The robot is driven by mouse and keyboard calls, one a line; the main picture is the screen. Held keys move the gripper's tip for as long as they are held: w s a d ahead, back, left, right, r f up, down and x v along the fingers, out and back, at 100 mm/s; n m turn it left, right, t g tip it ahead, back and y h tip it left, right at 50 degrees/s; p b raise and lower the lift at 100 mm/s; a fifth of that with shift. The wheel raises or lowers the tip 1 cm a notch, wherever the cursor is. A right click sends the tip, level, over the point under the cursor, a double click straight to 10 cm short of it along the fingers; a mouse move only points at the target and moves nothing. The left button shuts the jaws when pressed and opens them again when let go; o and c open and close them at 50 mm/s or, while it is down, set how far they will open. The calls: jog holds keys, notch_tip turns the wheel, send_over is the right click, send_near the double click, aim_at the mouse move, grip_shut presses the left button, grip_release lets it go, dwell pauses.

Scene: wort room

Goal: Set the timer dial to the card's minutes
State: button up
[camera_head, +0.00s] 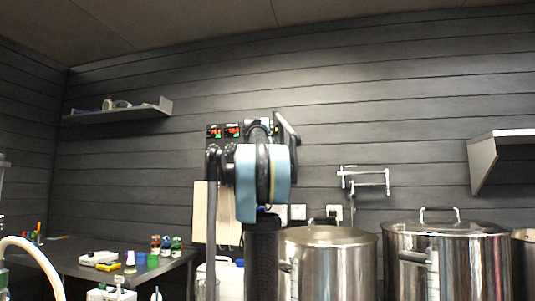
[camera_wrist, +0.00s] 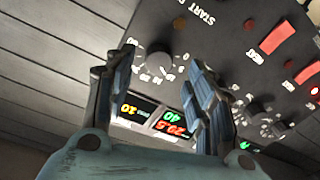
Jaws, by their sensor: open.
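The timer dial that I take to be the task's, a round dark knob (camera_wrist: 155,64) with a pale scale around it, sits on the dark control panel (camera_wrist: 205,42) in the wrist view. My gripper (camera_wrist: 162,58) is open, with one finger on each side of this knob; I cannot tell whether either finger touches it. The scale numbers are too small to read surely. Lit displays (camera_wrist: 137,111) in yellow, green and red show below the knob, tilted in the picture. In the head view, the control panel (camera_head: 214,131) is partly hidden behind my arm. I cannot make out the card.
Red switches (camera_wrist: 277,38) and smaller knobs (camera_wrist: 252,108) lie to the right of the fingers. Steel kettles (camera_head: 328,262) stand at right in the head view. A bench (camera_head: 70,262) with small bottles (camera_head: 166,245) is at left. A wall shelf (camera_head: 130,112) hangs above it.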

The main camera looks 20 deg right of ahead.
jog(key=shift+x, duration=1.9)
jog(key=shift+c, duration=0.5)
jog(key=c, duration=1)
